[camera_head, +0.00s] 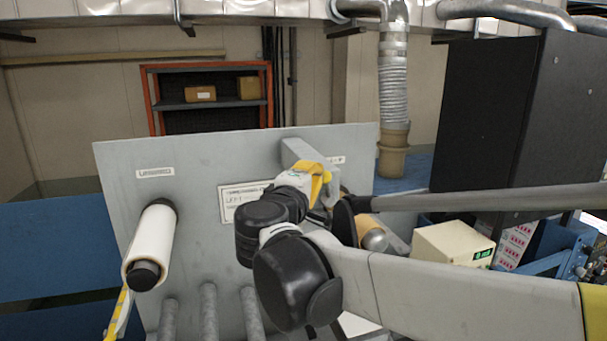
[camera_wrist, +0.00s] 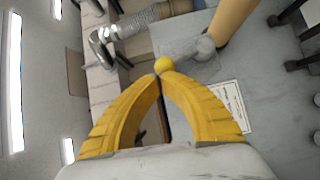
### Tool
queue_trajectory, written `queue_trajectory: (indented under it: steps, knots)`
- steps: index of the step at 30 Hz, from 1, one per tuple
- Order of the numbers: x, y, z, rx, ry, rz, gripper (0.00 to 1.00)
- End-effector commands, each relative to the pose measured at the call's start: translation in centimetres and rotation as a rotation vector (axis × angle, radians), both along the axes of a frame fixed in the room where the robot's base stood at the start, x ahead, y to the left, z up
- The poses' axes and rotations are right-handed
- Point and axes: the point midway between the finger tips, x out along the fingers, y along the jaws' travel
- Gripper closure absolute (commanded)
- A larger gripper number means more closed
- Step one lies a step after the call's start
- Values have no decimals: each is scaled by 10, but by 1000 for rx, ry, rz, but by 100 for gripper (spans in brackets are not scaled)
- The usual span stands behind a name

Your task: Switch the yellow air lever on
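The yellow ball knob (camera_wrist: 165,64) shows in the wrist view, right at the tips of my fingers. A grey metal piece (camera_wrist: 195,48) lies just beside it, by the panel. My gripper (camera_wrist: 162,77) has two curved yellow fingers whose tips come together just below the knob. I cannot tell whether they touch it. In the head view my gripper (camera_head: 325,178) is at the upper right of the grey panel (camera_head: 200,160), and my own arm and fingers hide most of the lever.
A white roll (camera_head: 152,243) on a black core sticks out of the panel at left. A tan roller end (camera_head: 372,235) and a cream box (camera_head: 450,243) are right of my wrist. Grey rollers (camera_head: 209,310) stand below. A dark cabinet (camera_head: 500,110) is at right.

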Motion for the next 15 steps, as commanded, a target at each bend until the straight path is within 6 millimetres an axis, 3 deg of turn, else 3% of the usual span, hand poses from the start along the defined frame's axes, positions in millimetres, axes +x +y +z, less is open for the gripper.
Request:
queue_trajectory:
  steps: [15]
  knots:
    - [5,-20,10,244,69,-1,100]
